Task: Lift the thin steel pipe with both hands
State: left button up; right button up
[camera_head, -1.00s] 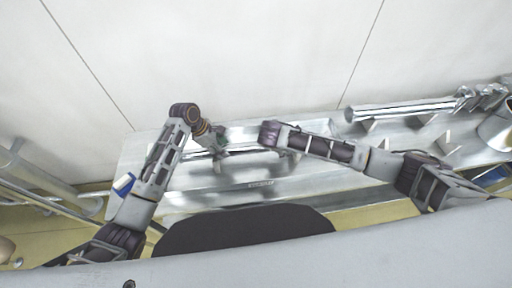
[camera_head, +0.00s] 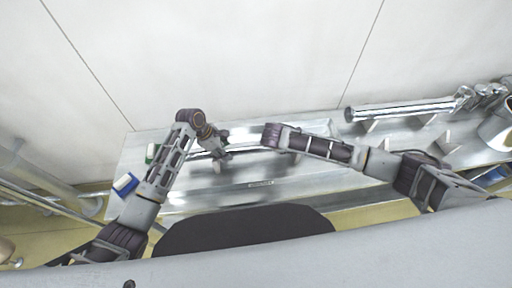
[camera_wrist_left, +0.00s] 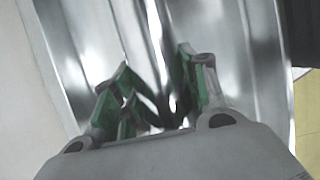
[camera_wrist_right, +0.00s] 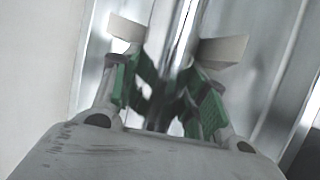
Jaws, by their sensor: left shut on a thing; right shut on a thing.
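The thin steel pipe is a bright, narrow, shiny bar; it runs up between the fingers in the left wrist view (camera_wrist_left: 153,28) and in the right wrist view (camera_wrist_right: 184,32). My left gripper (camera_head: 222,157) is low over the steel bench in the head view; its green-padded fingers (camera_wrist_left: 155,103) are shut on the pipe. My right gripper (camera_wrist_right: 170,95) is also shut on the pipe; in the head view its own forearm hides it. Blur and reflections hide the exact contact, and I cannot tell how high the pipe is.
The steel bench (camera_head: 260,184) stands against a white wall. A thicker pipe (camera_head: 400,110) lies at the back right, with more metal parts beside it. Pale bracket plates (camera_wrist_right: 223,51) flank the pipe.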

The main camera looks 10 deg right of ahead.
pick_arm(q)
grip_shut()
pick_arm(e)
jog(key=shift+c, duration=1.1)
grip_shut()
